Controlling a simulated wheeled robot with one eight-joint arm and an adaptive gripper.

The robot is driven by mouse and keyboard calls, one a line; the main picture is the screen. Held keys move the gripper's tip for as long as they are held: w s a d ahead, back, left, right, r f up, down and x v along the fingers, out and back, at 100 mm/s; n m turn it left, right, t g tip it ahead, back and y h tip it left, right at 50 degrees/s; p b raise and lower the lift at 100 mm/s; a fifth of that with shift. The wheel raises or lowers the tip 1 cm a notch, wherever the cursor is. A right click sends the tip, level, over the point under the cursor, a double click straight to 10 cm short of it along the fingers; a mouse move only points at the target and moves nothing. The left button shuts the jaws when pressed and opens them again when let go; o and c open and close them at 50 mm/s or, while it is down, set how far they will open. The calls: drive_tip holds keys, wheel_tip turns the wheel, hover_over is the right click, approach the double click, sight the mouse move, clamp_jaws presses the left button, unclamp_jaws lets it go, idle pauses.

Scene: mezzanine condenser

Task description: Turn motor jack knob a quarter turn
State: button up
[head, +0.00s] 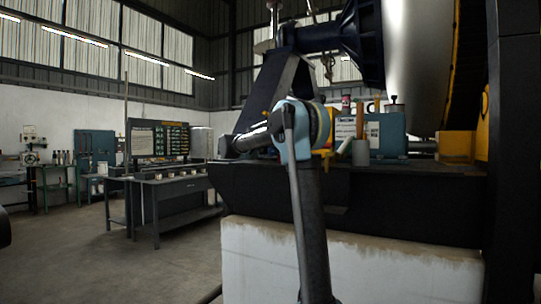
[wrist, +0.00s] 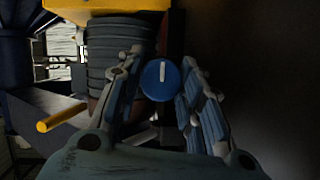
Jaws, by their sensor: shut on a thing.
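The motor jack knob appears in the wrist view as a round blue knob (wrist: 160,80) with a white line on its face. The line stands nearly upright in the picture. My gripper (wrist: 160,70) has one finger on each side of the knob and is shut on it. The shadowed sides of the knob, where the fingers meet it, are hard to make out. In the head view I cannot make out the knob or my fingers; my arm stands in front of the bench.
In the wrist view, a dark ribbed cylinder (wrist: 120,55) stands behind the left finger, and a yellow rod (wrist: 62,117) sticks out at left. In the head view, a blue box (head: 388,137) sits on the dark bench (head: 400,180). Open floor (head: 110,255) lies at left.

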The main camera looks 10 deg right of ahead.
drive_tip(key=shift+a+f+n, duration=0.1)
drive_tip(key=shift+a+n, duration=0.1)
drive_tip(key=shift+n, duration=0.3)
drive_tip(key=o, duration=1)
drive_tip(key=shift+w+f, duration=0.1)
drive_tip(key=shift+o, duration=0.3)
drive_tip(key=v, duration=1.2)
drive_tip(key=shift+a+f, duration=0.1)
drive_tip(key=shift+f, duration=0.05)
